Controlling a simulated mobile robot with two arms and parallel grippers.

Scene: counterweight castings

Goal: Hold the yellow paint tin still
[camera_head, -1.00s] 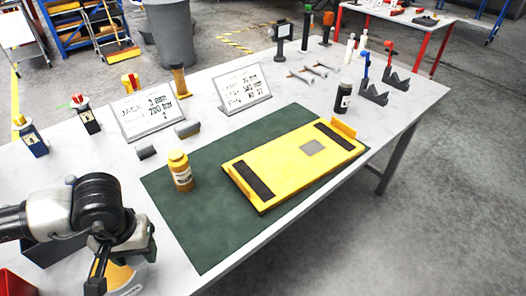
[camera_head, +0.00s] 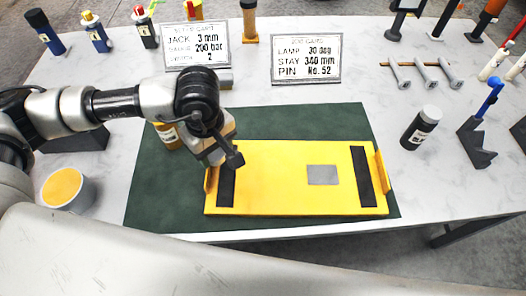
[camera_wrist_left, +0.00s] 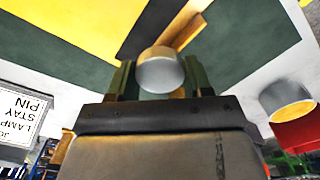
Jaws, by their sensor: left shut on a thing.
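A grey tin with a yellow top (camera_head: 66,188) stands upright on the table at the left; it looks like the yellow paint tin. It also shows at the right in the left wrist view (camera_wrist_left: 287,100). My left gripper (camera_head: 226,160) is well to the right of this tin, over the left end of a yellow plate (camera_head: 280,175). In the wrist view its fingers are shut on a short grey cylinder (camera_wrist_left: 160,72). The head view hides this cylinder, and I cannot tell what it is. My right gripper is not in view.
The plate lies on a green mat (camera_head: 150,195). A yellow-brown bottle (camera_head: 167,136) stands partly behind my left arm. A black bottle (camera_head: 420,128) and several bolts are at the right.

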